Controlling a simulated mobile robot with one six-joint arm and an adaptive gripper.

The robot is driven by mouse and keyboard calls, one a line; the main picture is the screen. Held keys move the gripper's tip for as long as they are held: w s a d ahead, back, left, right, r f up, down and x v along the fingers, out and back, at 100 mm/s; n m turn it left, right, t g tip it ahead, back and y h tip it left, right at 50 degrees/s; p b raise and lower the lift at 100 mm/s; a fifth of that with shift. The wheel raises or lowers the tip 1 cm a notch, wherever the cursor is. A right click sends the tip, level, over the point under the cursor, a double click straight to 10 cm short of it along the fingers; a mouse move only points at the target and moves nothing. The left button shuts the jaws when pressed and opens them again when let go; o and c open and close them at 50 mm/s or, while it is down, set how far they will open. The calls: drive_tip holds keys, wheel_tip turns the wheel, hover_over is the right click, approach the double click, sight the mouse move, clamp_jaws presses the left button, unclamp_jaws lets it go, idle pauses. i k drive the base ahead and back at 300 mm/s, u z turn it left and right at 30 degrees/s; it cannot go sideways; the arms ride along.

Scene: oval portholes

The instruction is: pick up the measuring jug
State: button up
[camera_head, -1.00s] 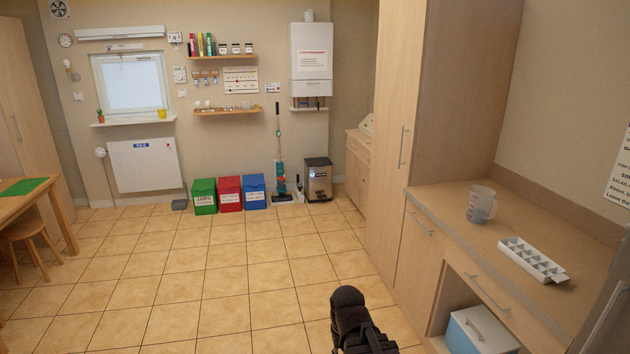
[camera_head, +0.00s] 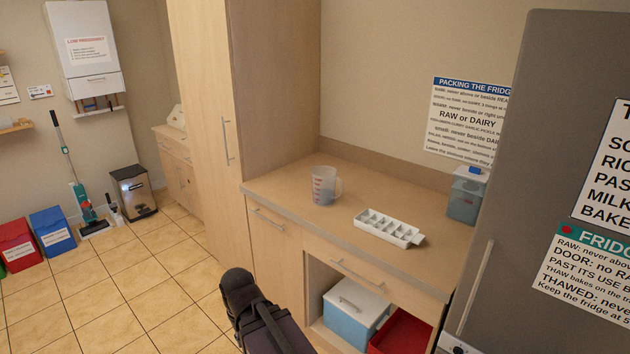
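The measuring jug (camera_head: 324,186) is clear, with a handle on its right side and faint red and blue marks. It stands upright on the wooden counter (camera_head: 275,186), towards the counter's left end near the tall cupboard. Part of my own dark arm shows at the bottom of the picture, below and left of the jug and well apart from it. My gripper's fingers cannot be made out.
A white ice cube tray (camera_head: 389,228) lies right of the jug. A blue-lidded container (camera_head: 466,196) stands at the counter's right end, beside the grey fridge (camera_head: 525,130). A tall cupboard (camera_head: 270,80) rises to the left.

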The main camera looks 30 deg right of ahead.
sight(324, 178)
drive_tip(key=z, duration=0.4)
drive_tip(key=i, duration=1)
drive_tip(key=z, duration=0.35)
